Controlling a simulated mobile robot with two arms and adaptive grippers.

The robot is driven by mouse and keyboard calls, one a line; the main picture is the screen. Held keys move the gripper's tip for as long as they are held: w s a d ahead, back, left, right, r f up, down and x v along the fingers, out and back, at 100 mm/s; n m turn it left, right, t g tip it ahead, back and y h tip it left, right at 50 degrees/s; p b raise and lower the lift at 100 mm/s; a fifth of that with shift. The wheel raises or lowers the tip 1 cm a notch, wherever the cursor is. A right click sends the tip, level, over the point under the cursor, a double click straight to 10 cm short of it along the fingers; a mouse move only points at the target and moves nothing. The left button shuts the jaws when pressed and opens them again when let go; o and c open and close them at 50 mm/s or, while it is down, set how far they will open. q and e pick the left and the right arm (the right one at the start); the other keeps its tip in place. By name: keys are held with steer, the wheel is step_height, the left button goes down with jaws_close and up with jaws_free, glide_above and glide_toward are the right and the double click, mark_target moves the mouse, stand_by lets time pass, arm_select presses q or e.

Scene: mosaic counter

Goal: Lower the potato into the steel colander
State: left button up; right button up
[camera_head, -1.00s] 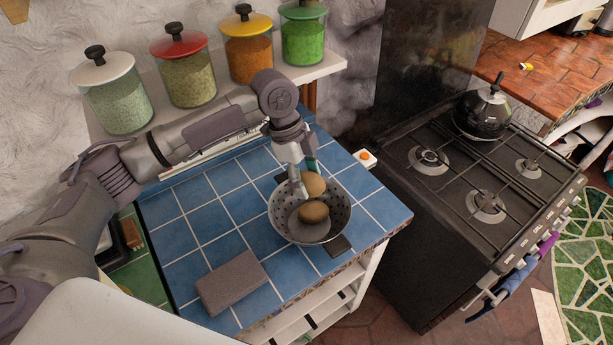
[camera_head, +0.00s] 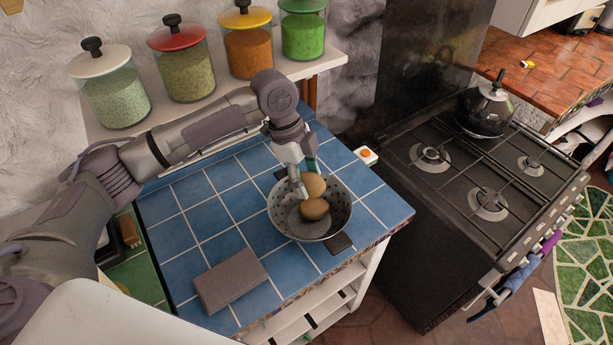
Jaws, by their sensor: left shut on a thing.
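A steel colander (camera_head: 283,222) with a perforated wall stands on the blue tiled counter. Two brown potatoes show at it. My left gripper (camera_head: 306,187) points down over the colander and is shut on the upper potato (camera_head: 315,185), at the colander's far side. The other potato (camera_head: 315,209) is just in front of and below it, inside the colander. From this angle I cannot tell whether the held potato touches the other one or the colander. The gripper's fingers partly hide the held potato. My right gripper is not in view.
A grey block (camera_head: 231,281) lies on the counter (camera_head: 190,235) near its front left. Jars with coloured lids stand on a shelf (camera_head: 330,62) behind. A black stove (camera_head: 440,185) with a kettle (camera_head: 484,108) is at the right. The tiles left of the colander are clear.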

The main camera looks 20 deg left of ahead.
arm_select(q)
steer(key=shift+f+b, duration=0.9)
steer(key=shift+f, duration=2.4)
steer(key=shift+f, duration=0.15)
steer(key=o, duration=1.3)
